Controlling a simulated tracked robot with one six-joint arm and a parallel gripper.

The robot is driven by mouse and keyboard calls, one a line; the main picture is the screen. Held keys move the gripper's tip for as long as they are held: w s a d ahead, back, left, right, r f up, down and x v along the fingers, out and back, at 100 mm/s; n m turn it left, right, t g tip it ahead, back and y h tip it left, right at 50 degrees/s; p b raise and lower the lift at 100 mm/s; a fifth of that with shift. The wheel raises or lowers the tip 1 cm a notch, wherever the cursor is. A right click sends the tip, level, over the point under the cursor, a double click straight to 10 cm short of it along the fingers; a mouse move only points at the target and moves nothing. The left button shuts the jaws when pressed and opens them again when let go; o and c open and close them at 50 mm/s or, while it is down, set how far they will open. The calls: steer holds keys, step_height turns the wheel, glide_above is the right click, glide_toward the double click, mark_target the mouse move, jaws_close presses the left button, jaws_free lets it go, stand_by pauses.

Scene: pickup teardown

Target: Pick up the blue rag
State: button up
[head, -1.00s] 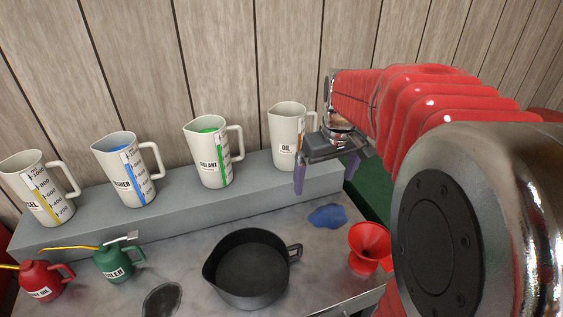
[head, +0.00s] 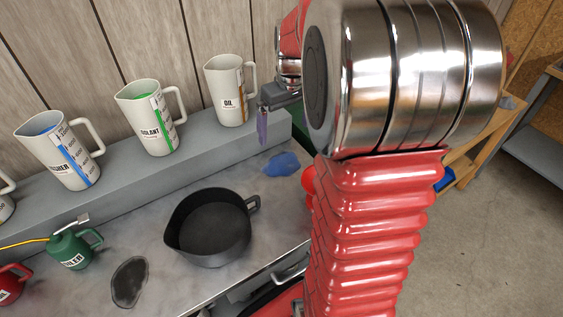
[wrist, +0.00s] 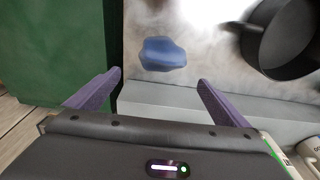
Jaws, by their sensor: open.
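The blue rag (head: 282,164) lies crumpled and flat on the grey metal worktop, right of the black pan. It also shows in the wrist view (wrist: 163,54), ahead of my gripper and between the lines of its two fingers. My gripper (wrist: 160,82) is open and empty, its purple fingers spread wide. In the head view my gripper (head: 264,122) hangs above and behind the rag, by the raised grey ledge, apart from the rag. One finger is hidden there by my arm.
A black pan (head: 210,228) stands left of the rag. Jugs, including the oil jug (head: 231,92), line the grey ledge (head: 215,128). A red funnel (head: 308,181) is mostly hidden behind my arm. A green cabinet side (wrist: 60,50) is left in the wrist view.

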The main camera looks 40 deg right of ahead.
mark_target(282, 154)
steer(key=f, duration=0.7)
steer(key=shift+w, duration=0.4)
steer(key=shift+f, duration=0.15)
steer(key=shift+w+a+f, duration=0.1)
steer(key=shift+f, duration=1.15)
steer(key=shift+a+f, duration=0.1)
steer(key=shift+f, duration=1.15)
steer(key=shift+c, duration=0.5)
steer(key=c, duration=0.7)
